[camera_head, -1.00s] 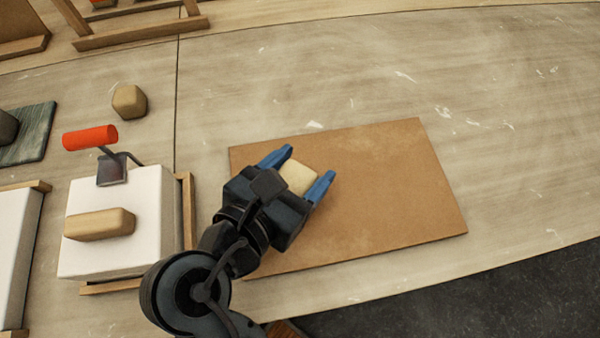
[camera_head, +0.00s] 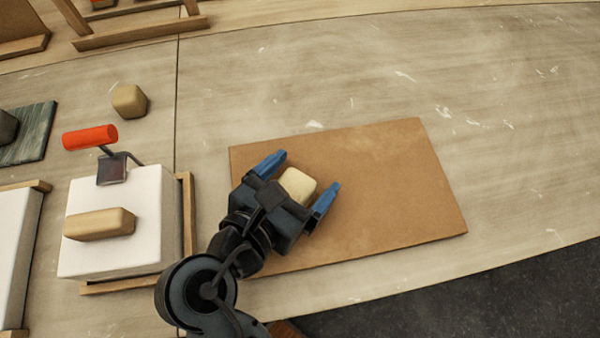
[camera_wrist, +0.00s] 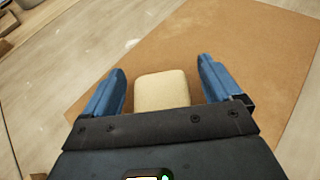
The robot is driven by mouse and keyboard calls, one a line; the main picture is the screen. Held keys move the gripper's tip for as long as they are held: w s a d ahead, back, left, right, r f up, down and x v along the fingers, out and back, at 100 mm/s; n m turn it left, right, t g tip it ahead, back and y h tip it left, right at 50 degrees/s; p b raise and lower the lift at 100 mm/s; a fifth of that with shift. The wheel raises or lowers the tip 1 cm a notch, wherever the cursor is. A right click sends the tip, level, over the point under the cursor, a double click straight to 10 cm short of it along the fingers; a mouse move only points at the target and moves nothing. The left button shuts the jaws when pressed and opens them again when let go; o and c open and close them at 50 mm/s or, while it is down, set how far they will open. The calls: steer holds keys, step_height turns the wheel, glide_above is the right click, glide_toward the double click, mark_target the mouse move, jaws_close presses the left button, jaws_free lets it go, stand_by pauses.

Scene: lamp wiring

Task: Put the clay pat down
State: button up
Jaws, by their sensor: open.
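The clay pat (camera_head: 298,185) is a small pale cream block with rounded edges. In the head view it appears over the left part of the brown board (camera_head: 390,190). My gripper (camera_head: 301,175) is open, with one blue finger on each side of the pat. The wrist view shows the pat (camera_wrist: 162,91) between the fingers (camera_wrist: 160,80), with a gap on both sides. Its near end is hidden behind the gripper body. I cannot tell for certain whether its underside touches the board.
A white block (camera_head: 150,200) at left carries a tan bar (camera_head: 99,224) and a red-handled tool (camera_head: 90,137). A tan lump (camera_head: 129,101) lies behind it. A green slatted mat (camera_head: 35,135) is at far left. The right part of the board is clear.

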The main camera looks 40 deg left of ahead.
steer(key=shift+r, duration=0.1)
steer(key=shift+s+r, duration=0.15)
steer(key=shift+s, duration=0.1)
steer(key=v, duration=1.1)
steer(key=shift+s+r, duration=0.15)
steer(key=shift+s, duration=0.05)
